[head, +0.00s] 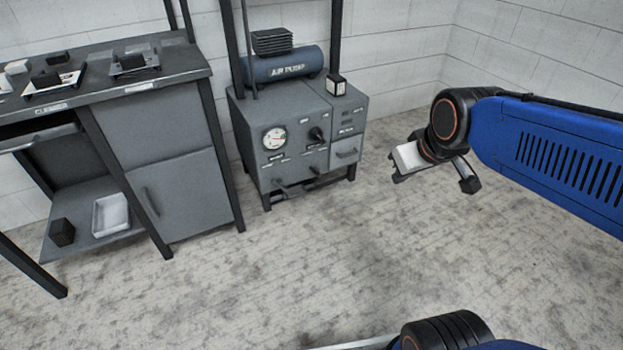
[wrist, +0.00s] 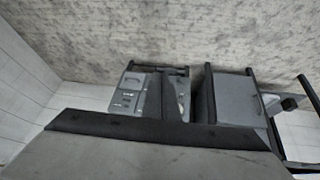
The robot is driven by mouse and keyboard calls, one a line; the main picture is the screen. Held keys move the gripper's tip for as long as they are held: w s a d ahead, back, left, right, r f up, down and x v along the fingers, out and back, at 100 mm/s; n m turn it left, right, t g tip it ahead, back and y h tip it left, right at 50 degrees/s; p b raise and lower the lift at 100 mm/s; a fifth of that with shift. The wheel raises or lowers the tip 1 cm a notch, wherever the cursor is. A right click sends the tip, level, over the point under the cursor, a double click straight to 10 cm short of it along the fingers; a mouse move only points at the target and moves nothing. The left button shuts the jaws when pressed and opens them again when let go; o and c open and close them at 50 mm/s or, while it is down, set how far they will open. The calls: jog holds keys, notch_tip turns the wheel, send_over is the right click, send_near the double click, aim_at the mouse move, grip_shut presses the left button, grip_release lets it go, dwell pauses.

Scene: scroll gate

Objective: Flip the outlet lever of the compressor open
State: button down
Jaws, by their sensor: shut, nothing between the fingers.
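The compressor is a grey cabinet (head: 300,135) in the head view, with a blue tank marked AIR PUMP (head: 288,66) on top. Its front carries a round white gauge (head: 274,138) and a black knob (head: 317,134). Small dark levers (head: 284,188) stick out low on the front; the labels are too small to tell which one is the outlet lever. My gripper (head: 432,170) is shut and empty, well right of the compressor and apart from it. The wrist view shows the cabinet (wrist: 128,95) turned over, partly hidden behind a large grey shape with a dark edge.
A grey workbench (head: 165,130) with a cupboard stands left of the compressor, with small dark items on its top. A white tray (head: 110,214) lies on its lower shelf. The floor (head: 300,260) in front is clear. White walls stand behind.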

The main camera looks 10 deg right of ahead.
jog(key=w+a+f+n+t, duration=0.15)
jog(key=w+n, duration=0.25)
jog(key=w, duration=1.2)
jog(key=w+a+f+n+t, duration=0.25)
jog(key=w+f, duration=0.25)
jog(key=w, duration=0.5)
jog(key=w+a+f+n+t+y, duration=0.1)
jog(key=w+f+n, duration=0.3)
jog(key=w, duration=0.7)
jog(key=w+a+f+n+t, duration=0.2)
jog(key=w+f, duration=0.4)
jog(key=w, duration=0.4)
jog(key=w+a+f+n+t, duration=0.2)
jog(key=w+f+n, duration=0.15)
jog(key=f, duration=0.65)
jog(key=w+a+f+n+t, duration=0.15)
jog(key=w+f, duration=0.35)
jog(key=f, duration=0.5)
jog(key=s+a+f+n+t, duration=0.1)
jog(key=s+f+n, duration=0.2)
jog(key=f, duration=0.7)
jog(key=s+a+f+n+t, duration=0.1)
jog(key=s+f+n+t, duration=0.1)
jog(key=f, duration=0.8)
jog(key=shift+s+a+n+y, duration=0.2)
jog(key=shift+s+n+y, duration=0.2)
jog(key=shift+s+n, duration=0.5)
